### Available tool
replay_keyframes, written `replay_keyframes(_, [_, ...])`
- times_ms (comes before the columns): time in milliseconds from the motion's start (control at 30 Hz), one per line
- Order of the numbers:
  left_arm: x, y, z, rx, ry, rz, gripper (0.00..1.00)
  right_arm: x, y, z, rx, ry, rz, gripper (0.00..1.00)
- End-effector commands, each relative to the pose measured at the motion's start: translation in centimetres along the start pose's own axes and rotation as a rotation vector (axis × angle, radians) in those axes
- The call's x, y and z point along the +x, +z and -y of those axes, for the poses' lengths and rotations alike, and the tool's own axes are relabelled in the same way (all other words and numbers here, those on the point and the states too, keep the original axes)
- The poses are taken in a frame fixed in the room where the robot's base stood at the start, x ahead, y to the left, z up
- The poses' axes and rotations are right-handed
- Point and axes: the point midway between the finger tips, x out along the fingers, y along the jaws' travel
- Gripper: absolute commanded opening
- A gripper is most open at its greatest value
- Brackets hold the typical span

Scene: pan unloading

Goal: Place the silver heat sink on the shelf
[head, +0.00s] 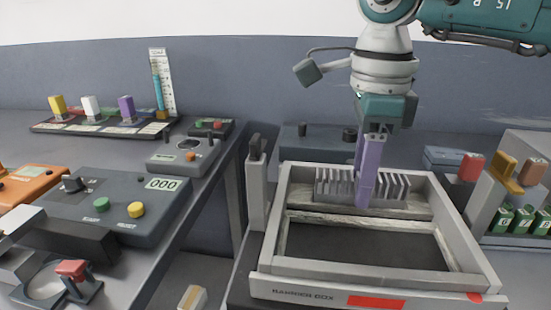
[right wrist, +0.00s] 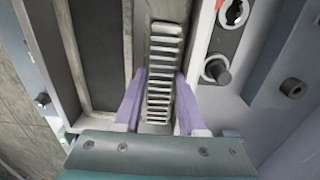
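The silver heat sink (head: 395,186) is a finned metal block at the back of the light grey box (head: 279,215) marked "BANGER BOX". In the right wrist view the heat sink (right wrist: 164,60) runs away from me as a row of fins. My right gripper (head: 367,190) points down with its purple fingers at the heat sink. In the right wrist view the fingers (right wrist: 160,100) lie on both sides of it, very close. I cannot tell whether they press on it. My left gripper is not in view. No shelf can be clearly made out.
A table at left holds a grey control panel (head: 115,215) with buttons, an orange device (head: 32,183), and a rack of coloured blocks (head: 92,119). A grey post (head: 257,190) stands by the box's left side. A stand (head: 483,208) with red and brown parts is at right.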

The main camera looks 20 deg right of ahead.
Motion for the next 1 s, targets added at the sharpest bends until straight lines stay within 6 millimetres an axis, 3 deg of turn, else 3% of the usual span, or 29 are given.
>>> replay_keyframes(200, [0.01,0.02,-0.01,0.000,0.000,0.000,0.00,0.07,0.03,0.00,-0.001,0.000,0.001,0.38])
replay_keyframes(533, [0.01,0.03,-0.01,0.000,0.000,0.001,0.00,0.04,0.03,0.00,-0.001,0.000,0.001,0.01])
replay_keyframes(1000, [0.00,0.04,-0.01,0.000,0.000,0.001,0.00,-0.03,0.05,0.03,-0.001,-0.001,0.002,0.00])
